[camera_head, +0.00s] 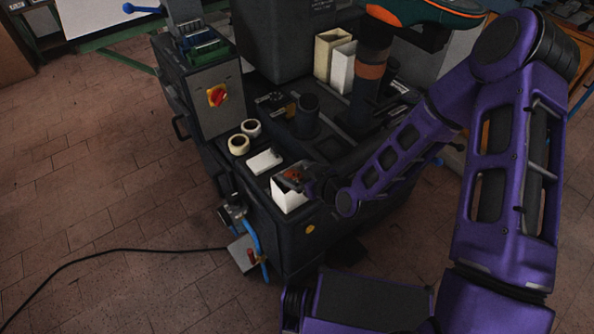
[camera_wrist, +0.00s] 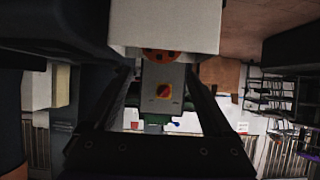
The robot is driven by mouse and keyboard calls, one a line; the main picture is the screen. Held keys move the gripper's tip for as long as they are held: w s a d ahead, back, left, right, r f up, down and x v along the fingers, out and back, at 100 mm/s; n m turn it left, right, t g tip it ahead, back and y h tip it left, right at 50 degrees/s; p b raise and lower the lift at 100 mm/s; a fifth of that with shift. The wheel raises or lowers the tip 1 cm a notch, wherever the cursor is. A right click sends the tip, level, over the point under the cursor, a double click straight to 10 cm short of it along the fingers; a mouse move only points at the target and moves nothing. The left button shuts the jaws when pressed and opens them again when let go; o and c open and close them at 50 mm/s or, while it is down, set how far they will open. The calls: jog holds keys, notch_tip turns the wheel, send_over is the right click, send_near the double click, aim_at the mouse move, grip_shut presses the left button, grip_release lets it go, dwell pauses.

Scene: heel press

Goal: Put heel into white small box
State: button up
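The white small box (camera_head: 289,198) stands at the front corner of the dark machine top, and its wall fills the top middle of the wrist view (camera_wrist: 165,22). An orange-red piece with dark holes, seemingly the heel (camera_wrist: 161,54), shows at the box's opening edge. How deep it sits in the box is hidden. My gripper (camera_head: 304,178) is right at the box's opening, seen small in the head view. In the wrist view its two dark fingers (camera_wrist: 161,75) are spread, with gaps on both sides of the orange piece.
Two pale rolls (camera_head: 245,136) and a flat white block (camera_head: 264,161) lie left of the box. A grey control box (camera_head: 216,95) with a red-yellow switch stands behind. Taller cream and white boxes (camera_head: 341,68) stand farther back. A dark cylinder (camera_head: 307,112) rises between them.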

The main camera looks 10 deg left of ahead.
jog(key=shift+o, duration=0.5)
jog(key=shift+d+r+p, duration=0.1)
jog(key=shift+r+p, duration=0.85)
jog(key=shift+p, duration=0.1)
jog(key=p+v, duration=0.6)
jog(key=v, duration=0.5)
jog(key=shift+s+d, duration=0.2)
jog(key=shift+s, duration=0.05)
jog(key=shift+f, duration=0.1)
